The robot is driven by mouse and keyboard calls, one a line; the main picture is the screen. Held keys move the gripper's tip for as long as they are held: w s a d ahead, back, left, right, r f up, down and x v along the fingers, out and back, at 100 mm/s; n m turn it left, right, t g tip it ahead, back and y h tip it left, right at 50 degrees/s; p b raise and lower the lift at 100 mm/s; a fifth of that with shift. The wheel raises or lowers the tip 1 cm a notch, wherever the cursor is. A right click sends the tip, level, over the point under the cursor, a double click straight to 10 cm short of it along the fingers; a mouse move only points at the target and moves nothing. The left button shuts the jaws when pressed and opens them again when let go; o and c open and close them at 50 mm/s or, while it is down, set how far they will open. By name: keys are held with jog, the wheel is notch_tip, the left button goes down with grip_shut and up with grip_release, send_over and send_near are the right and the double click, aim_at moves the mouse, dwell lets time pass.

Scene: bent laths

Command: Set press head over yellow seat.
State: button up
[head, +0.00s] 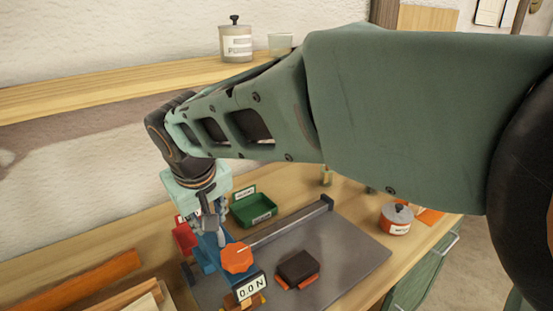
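My gripper (208,222) points down at the left of the head view, just above or at a blue press-like device (210,254). Its fingers are small and partly hidden, so I cannot tell whether they are open, shut or touching the device. The device has an orange knob (237,258) and a display (249,288) reading 0.0 N. The press head cannot be told apart clearly from the blue body. A small yellowish part (259,299) shows beside the display; I cannot tell whether it is the yellow seat.
A grey plate (352,257) with a metal rail (290,221) covers the bench middle. A dark block with orange sides (298,267) lies on it. A green bin (254,209) stands behind, a red bin (184,237) left, a lidded pot (396,218) right. Laths (85,286) lie front left.

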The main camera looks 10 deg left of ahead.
notch_tip(320, 180, up, 10)
dwell(0.5)
jog(key=shift+r, duration=0.1)
